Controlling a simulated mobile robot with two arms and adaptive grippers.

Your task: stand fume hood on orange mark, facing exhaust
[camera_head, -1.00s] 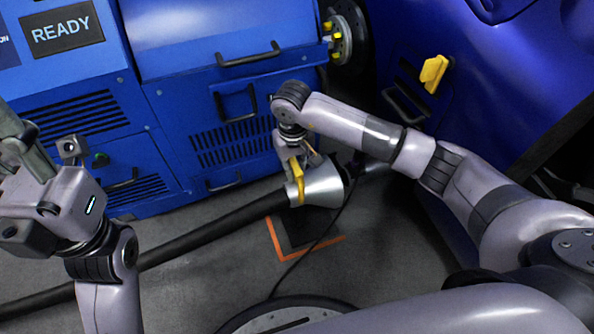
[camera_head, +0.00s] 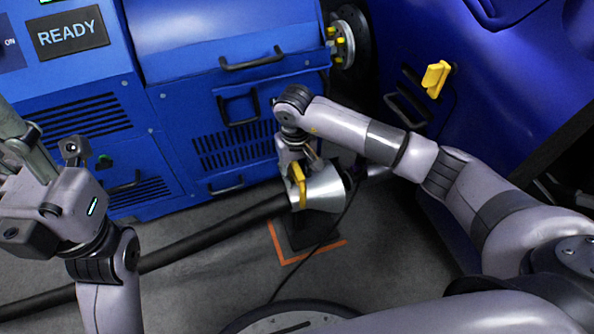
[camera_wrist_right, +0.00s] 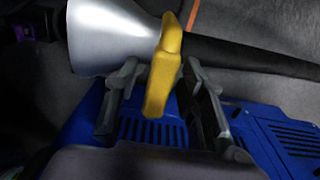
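The fume hood (camera_head: 325,190) is a silver cone with a yellow handle (camera_head: 299,186) and a black hose running left. Its wide mouth points right, towards a grey pipe (camera_head: 379,172) beside the blue machine. Its dark base (camera_head: 306,234) is within the orange corner mark (camera_head: 283,264) on the floor; exact floor contact is unclear. My right gripper (camera_head: 297,168) reaches down onto the handle. In the right wrist view the fingers (camera_wrist_right: 166,80) close in on both sides of the yellow handle (camera_wrist_right: 164,72). My left gripper (camera_head: 20,150) is at the left edge, its fingers partly cut off.
A blue cabinet (camera_head: 180,110) with black handles stands behind the hood. Another blue body (camera_head: 480,100) with a yellow lever (camera_head: 436,78) stands at right. The black hose (camera_head: 220,232) lies across the floor, and a thin cable passes in front of the mark. Floor right of the mark is clear.

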